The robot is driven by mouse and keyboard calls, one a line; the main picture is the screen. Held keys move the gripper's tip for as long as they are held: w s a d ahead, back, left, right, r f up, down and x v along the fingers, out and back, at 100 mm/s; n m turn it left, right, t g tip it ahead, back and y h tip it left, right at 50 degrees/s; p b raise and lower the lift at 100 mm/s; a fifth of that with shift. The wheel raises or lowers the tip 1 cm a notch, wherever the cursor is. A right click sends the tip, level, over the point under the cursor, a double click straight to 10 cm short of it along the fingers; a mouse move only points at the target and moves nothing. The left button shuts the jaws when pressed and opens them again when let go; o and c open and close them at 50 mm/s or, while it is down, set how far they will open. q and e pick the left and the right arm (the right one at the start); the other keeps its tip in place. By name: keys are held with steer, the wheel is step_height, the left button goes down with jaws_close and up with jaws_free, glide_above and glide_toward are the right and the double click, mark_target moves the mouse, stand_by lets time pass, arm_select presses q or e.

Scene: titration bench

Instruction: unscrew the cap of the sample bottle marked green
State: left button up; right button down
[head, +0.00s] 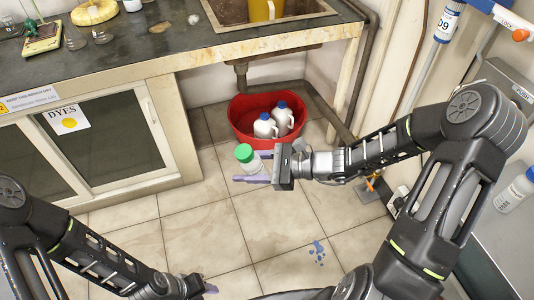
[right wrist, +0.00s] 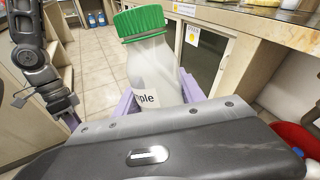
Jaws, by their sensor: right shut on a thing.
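The sample bottle is white with a ribbed green cap (head: 244,152). My right gripper (head: 258,171) is shut on the bottle's body and holds it up in the air over the floor. In the right wrist view the bottle (right wrist: 153,65) stands between the lilac fingers, with its green cap (right wrist: 140,22) on top. Part of its label shows, reading "ple". The cap is clear of the fingers.
A red tub (head: 240,134) with two white, blue-capped jugs (head: 265,127) stands on the floor under the sink. The dark bench (head: 130,55) and the cabinet marked DYES are at left. A blue spill (head: 317,251) marks the tiles. Open floor lies below the bottle.

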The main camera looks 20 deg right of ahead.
steer(key=w+a+f+n+g+h, duration=0.1)
steer(key=w+a+f, duration=0.1)
steer(key=a+f, duration=0.3)
steer(key=w+a+f+n+h, duration=0.1)
steer(key=w+a+f+n, duration=0.15)
steer(key=a+f, duration=0.2)
steer(key=w+d+f+m+t+h, duration=0.2)
steer(key=w+d+f+h, duration=0.4)
steer(key=w+d, duration=0.4)
steer(key=shift+w+d+f, duration=0.3)
steer(key=shift+w+f, duration=0.15)
steer(key=shift+f, duration=0.4)
arm_select(q)
steer(key=shift+o, duration=0.5)
steer(key=shift+o, duration=1.3)
